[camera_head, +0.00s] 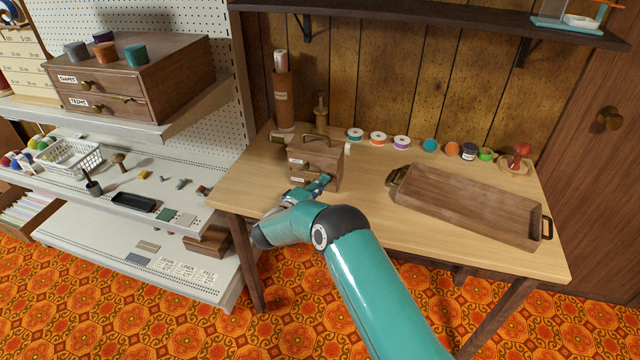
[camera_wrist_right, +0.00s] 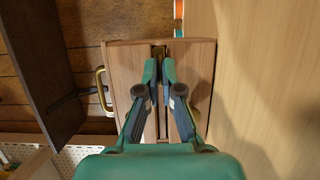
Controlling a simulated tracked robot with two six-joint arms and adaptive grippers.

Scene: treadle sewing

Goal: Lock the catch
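A small wooden box (camera_head: 318,159) with two labelled fronts and a brass handle on top stands at the left of the table. In the right wrist view the box (camera_wrist_right: 120,65) fills the middle, with the handle (camera_wrist_right: 102,90) at its left. A small brass piece (camera_wrist_right: 158,50), which looks like the catch, shows at the fingertips. My right gripper (camera_head: 322,182) is at the front of the box. In the wrist view its fingertips (camera_wrist_right: 159,72) are close together with a narrow gap. Whether they grip the brass piece is unclear. My left gripper is not in view.
A wooden tray (camera_head: 470,205) with dark handles lies to the right on the table (camera_head: 380,215). Several spools line the back edge, and a tall brown holder (camera_head: 283,105) stands behind the box. A shelf (camera_head: 430,22) hangs above; white shelving stands at left.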

